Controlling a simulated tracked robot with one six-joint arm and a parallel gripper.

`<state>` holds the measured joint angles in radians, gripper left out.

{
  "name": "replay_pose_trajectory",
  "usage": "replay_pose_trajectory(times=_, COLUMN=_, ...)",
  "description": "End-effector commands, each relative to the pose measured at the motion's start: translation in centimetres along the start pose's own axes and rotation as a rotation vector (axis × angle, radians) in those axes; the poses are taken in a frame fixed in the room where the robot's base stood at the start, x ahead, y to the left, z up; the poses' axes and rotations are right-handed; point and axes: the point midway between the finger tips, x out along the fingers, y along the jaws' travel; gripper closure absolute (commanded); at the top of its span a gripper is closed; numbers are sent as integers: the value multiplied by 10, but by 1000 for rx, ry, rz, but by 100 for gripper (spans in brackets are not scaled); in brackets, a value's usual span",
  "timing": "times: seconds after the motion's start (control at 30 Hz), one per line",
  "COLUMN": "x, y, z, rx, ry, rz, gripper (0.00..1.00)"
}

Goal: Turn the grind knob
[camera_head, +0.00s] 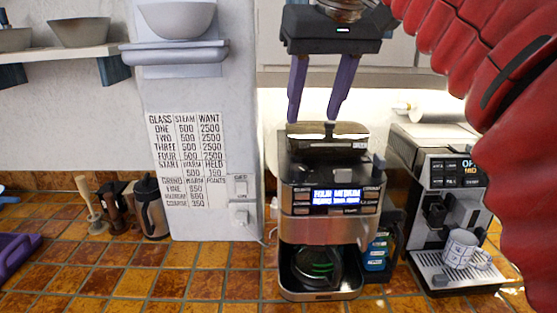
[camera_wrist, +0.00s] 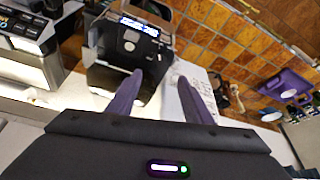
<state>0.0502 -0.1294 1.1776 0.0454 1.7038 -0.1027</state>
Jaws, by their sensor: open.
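The coffee machine (camera_head: 328,228) stands on the tiled counter, with a lit display (camera_head: 337,197) reading "FOUR MEDIUM" and several buttons. A small dark knob (camera_head: 379,162) sticks up at the right of its top. Another small dark piece stands at the top's middle; I cannot tell which is the grind knob. My gripper (camera_head: 313,118) points down above the machine's hopper lid (camera_head: 328,138), with its two purple fingers apart and nothing between them. In the wrist view, my gripper (camera_wrist: 158,76) reaches toward the machine's top (camera_wrist: 132,52); a round dark knob shows there.
A second coffee machine (camera_head: 432,180) with a patterned cup (camera_head: 460,248) stands close on the right. A glass carafe (camera_head: 317,265) sits in the first machine's bay. A wall chart (camera_head: 187,160) hangs left. The counter's left front is mostly clear.

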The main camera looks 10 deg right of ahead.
Motion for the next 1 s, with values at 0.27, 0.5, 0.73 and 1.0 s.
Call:
replay_pose_trajectory(times=0.27, x=8, y=0, z=0, rx=0, ry=0, rz=0, gripper=54)
replay_pose_trajectory(times=0.5, x=35, y=0, z=1, rx=0, ry=-2, rz=0, gripper=54)
replay_pose_trajectory(times=0.73, x=69, y=0, z=0, rx=0, ry=-2, rz=0, gripper=54)
replay_pose_trajectory(times=1.0, x=110, y=0, z=1, rx=0, ry=-2, rz=0, gripper=54)
